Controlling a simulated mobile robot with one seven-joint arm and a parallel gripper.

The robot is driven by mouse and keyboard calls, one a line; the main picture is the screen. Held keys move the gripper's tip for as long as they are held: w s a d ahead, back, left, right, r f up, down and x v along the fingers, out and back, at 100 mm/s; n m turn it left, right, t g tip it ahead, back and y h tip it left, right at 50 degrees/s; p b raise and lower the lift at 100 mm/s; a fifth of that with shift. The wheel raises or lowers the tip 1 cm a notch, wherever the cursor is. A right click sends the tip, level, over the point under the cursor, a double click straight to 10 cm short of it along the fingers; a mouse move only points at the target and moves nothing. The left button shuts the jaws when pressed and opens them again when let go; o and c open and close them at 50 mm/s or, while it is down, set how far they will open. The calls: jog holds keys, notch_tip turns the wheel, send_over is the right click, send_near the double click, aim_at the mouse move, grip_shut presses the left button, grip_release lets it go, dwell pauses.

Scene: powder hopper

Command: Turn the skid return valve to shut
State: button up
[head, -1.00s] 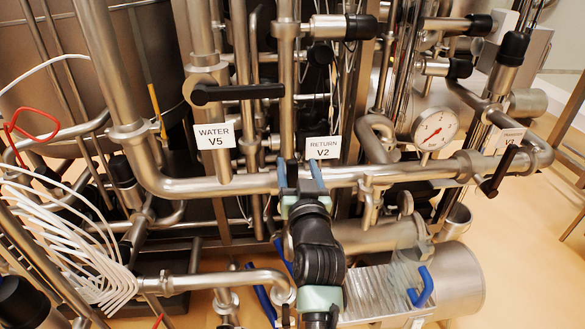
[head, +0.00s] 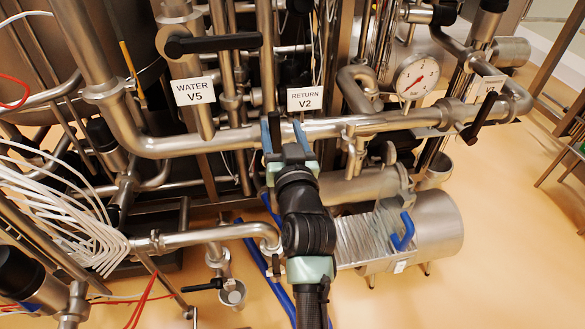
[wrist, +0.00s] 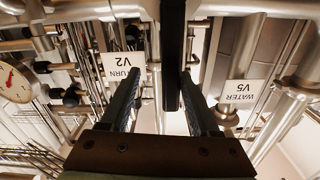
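The return valve is marked by a white RETURN V2 label (head: 305,98) on the skid piping in the head view. The label also shows upside down in the wrist view (wrist: 123,67). My gripper (head: 284,122) is just below and left of that label, at the horizontal steel pipe. In the wrist view a long black bar (wrist: 172,55), which looks like the V2 handle, stands between the fingers of my gripper (wrist: 160,85). The fingers are apart, with a visible gap on the bar's left; contact on its right is unclear.
The WATER V5 label (head: 193,91) and its black horizontal handle (head: 213,44) are up and left. A pressure gauge (head: 417,76) and another black valve handle (head: 484,117) are to the right. Pipes crowd the surroundings; open floor (head: 510,230) lies at the right.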

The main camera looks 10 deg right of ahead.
jog(key=s, duration=1.1)
jog(key=shift+s+b, duration=0.2)
jog(key=shift+b, duration=0.25)
dwell(0.7)
jog(key=s+b, duration=0.2)
jog(key=s, duration=1.1)
dwell(0.4)
jog(key=w+a+r+n+t+p, duration=0.1)
jog(key=w+a+r+t, duration=0.1)
jog(key=r, duration=0.8)
jog(key=w+a+r+n+t, duration=0.1)
jog(key=a+r+t, duration=0.1)
jog(key=r, duration=0.7)
jog(key=w+a+r+t+p, duration=0.1)
jog(key=w+r+t, duration=0.1)
jog(key=r, duration=0.8)
jog(key=s+a+r+t, duration=0.2)
jog(key=s+r+t, duration=0.1)
jog(key=r, duration=0.8)
jog(key=shift+s+a+m+p, duration=0.2)
jog(key=shift+s+m+p, duration=0.1)
jog(key=shift+s+p, duration=0.05)
